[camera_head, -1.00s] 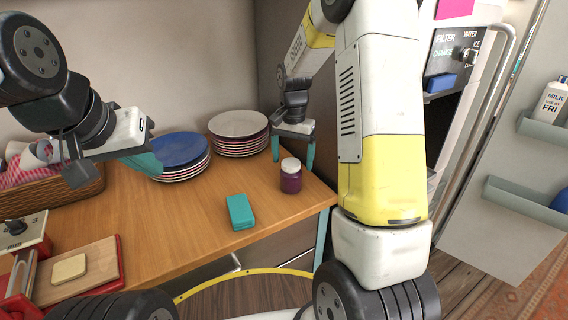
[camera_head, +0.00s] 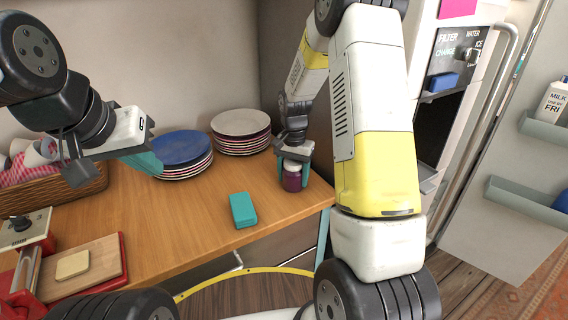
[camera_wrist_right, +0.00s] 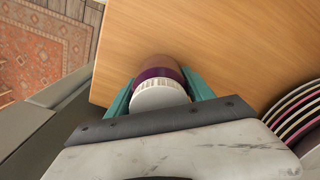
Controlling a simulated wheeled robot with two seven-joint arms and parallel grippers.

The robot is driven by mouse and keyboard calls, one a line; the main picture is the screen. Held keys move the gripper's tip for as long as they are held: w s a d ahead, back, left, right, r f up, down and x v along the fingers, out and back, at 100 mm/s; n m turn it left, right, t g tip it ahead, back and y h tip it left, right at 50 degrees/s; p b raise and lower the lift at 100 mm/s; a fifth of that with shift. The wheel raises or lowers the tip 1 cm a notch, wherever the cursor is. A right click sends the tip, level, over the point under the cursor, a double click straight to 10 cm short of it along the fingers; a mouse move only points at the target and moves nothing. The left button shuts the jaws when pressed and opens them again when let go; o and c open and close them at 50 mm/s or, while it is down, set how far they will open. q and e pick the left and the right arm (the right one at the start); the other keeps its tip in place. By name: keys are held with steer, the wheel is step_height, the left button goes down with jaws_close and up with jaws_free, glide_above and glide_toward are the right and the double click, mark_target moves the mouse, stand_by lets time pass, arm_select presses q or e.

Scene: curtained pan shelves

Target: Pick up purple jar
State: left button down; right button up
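The purple jar (camera_head: 292,181) with a white lid stands upright on the wooden counter, near its right end. My right gripper (camera_head: 293,172) is lowered over it from above, with one teal finger on each side. In the right wrist view the jar's white lid (camera_wrist_right: 158,96) and purple body lie between the two teal fingers. The fingers look spread around the jar; whether they touch it is hard to tell. My left gripper (camera_head: 108,165) is open and empty above the counter's left part, near the blue plates.
A stack of plates topped by a blue one (camera_head: 180,147) and a white-topped stack (camera_head: 240,122) stand behind. A teal box (camera_head: 243,210) lies left of the jar. A basket (camera_head: 60,190) and cutting board (camera_head: 90,268) are at left.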

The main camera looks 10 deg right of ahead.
jaws_close()
steer(key=shift+r, duration=0.1)
